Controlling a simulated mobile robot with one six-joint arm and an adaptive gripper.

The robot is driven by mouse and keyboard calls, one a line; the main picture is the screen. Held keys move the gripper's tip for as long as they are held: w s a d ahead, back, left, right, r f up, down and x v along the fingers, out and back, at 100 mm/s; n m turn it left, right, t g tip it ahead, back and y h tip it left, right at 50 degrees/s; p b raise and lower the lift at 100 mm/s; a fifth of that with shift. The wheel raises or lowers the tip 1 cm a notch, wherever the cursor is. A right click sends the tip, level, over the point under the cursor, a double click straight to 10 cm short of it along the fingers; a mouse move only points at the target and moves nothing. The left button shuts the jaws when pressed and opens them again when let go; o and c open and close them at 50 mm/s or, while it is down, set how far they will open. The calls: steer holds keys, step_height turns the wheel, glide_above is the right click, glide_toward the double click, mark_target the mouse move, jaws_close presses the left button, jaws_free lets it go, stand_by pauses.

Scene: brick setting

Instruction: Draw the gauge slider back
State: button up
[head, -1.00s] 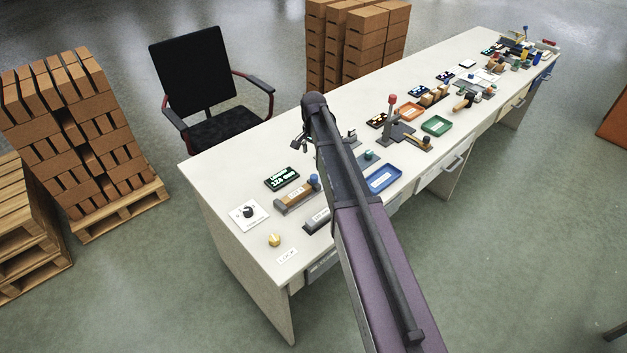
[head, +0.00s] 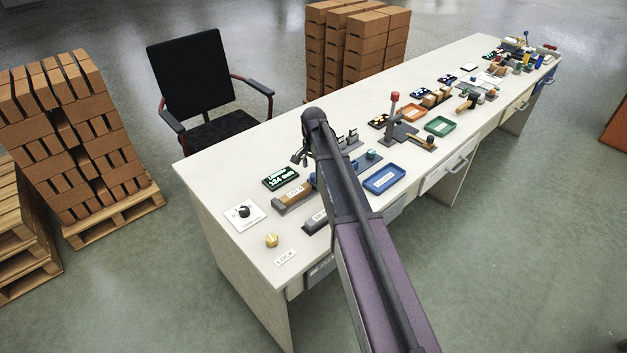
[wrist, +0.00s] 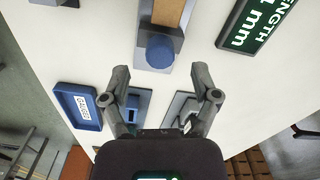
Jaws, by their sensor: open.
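The gauge slider is a rail with a tan wooden strip (head: 293,195) at the near-left part of the desk. Its blue knob (wrist: 160,51) shows in the wrist view, at the end of the strip; in the head view my arm hides it. My gripper (wrist: 160,75) is open and empty. Its fingertips are spread to the left and right, just short of the knob in the picture. I see no contact.
The white desk (head: 210,170) carries a dial plate (head: 244,214), a brass knob (head: 271,241) and a blue tray (head: 384,179) near the gauge. A red-topped lever (head: 394,115) stands farther along. A black chair (head: 195,80) is behind the desk.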

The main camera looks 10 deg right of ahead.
mark_target(313, 175)
steer(key=shift+f+b, duration=1.4)
steer(key=shift+f, duration=0.3)
